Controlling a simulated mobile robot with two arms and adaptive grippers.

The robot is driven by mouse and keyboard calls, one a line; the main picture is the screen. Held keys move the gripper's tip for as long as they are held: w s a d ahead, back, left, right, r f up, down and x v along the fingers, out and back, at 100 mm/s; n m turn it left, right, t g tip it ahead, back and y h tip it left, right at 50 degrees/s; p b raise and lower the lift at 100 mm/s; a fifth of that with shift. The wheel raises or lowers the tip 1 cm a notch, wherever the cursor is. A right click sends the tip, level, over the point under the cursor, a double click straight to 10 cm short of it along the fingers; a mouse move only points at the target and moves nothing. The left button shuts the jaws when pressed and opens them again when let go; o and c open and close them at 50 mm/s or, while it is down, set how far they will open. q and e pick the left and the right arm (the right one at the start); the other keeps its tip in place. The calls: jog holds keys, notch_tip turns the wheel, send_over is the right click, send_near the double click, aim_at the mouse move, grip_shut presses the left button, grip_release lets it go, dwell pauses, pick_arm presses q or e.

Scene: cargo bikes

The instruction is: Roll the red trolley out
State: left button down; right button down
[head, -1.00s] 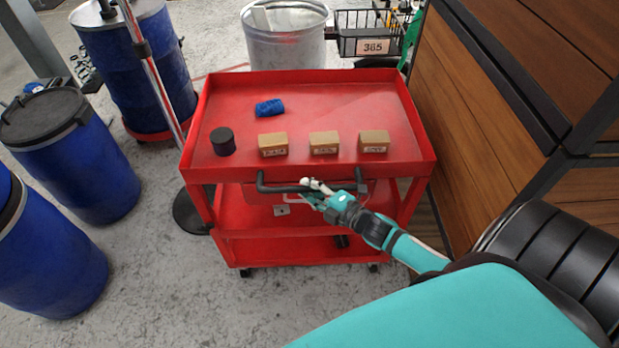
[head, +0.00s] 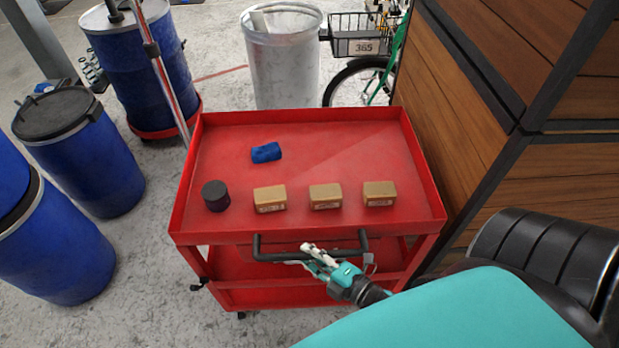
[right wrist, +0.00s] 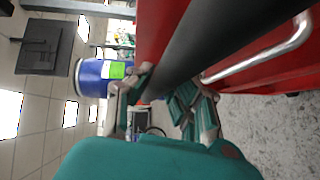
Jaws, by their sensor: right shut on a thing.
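The red trolley (head: 300,227) stands in the middle of the head view, with a black handle bar (head: 280,257) on its near side. My right gripper (head: 312,255) is shut on the handle near its right half. In the right wrist view the black bar (right wrist: 200,40) runs between the fingers (right wrist: 160,100). On the top tray are a blue roll (head: 266,153), a black cylinder (head: 215,196) and three tan boxes: left (head: 270,199), middle (head: 325,196) and right (head: 379,194). My left gripper is not in view.
Blue drums (head: 78,160) stand at the left, and a metal pole (head: 166,75) rises beside the trolley's far left. A wood-panelled cabinet (head: 470,120) is close on the right. Behind are a metal bin (head: 283,70) and a bike basket (head: 358,38). Grey floor shows at front left.

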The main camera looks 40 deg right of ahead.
jog(key=shift+s+a+r, duration=0.1)
jog(key=shift+s+a, duration=0.4)
jog(key=shift+s, duration=0.2)
jog(key=shift+s+a+r, duration=0.1)
jog(key=shift+s+a, duration=0.35)
jog(key=shift+s, duration=0.2)
jog(key=c, duration=1.2)
grip_release()
jog(key=shift+s, duration=0.1)
jog(key=shift+d+f, duration=0.1)
jog(key=v, duration=1.2)
